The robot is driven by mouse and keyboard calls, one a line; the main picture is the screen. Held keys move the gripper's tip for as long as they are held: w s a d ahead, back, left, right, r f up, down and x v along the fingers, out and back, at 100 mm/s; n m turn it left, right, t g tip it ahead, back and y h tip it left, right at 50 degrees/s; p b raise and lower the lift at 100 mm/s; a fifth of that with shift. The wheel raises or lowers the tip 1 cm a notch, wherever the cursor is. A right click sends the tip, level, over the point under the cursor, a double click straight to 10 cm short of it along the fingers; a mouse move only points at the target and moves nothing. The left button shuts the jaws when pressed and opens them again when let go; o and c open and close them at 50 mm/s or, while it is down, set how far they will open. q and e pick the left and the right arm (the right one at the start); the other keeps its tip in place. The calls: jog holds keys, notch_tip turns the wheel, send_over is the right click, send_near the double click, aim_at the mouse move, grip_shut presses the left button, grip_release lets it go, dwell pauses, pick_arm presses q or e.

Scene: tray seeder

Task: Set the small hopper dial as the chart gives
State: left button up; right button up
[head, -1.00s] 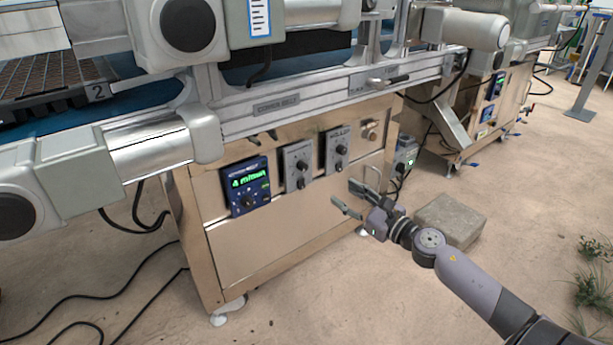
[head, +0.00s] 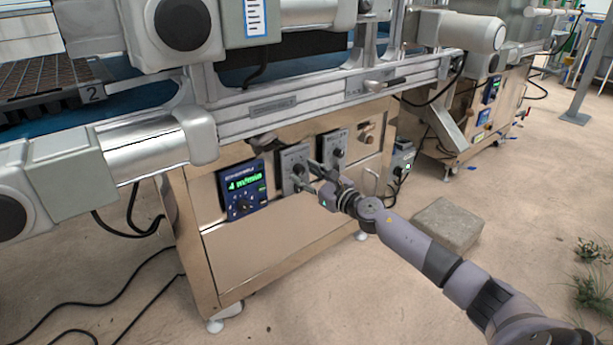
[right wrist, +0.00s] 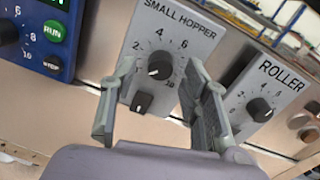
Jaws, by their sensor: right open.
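The small hopper panel (right wrist: 178,28) is a grey plate labelled SMALL HOPPER, with a black round dial (right wrist: 161,65) numbered from 2 to 10. A pale mark on the dial sits at its lower left. A second black knob (right wrist: 142,102) is below it. My right gripper (right wrist: 161,80) is open, its fingers on either side of the dial in the right wrist view; contact cannot be told. In the head view my right gripper (head: 306,176) is in front of the small hopper panel (head: 291,155), partly covering it. No readable chart is in view. My left gripper is not in view.
A blue display panel (head: 231,177) reading about 4 m/min is left of the small hopper panel. The ROLLER panel (right wrist: 262,88) is to its right. A rail (head: 270,117) overhangs the cabinet. A concrete block (head: 447,225) stands on the floor at right.

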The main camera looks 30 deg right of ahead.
jog(key=shift+w, duration=0.15)
jog(key=shift+c, duration=0.6)
grip_shut()
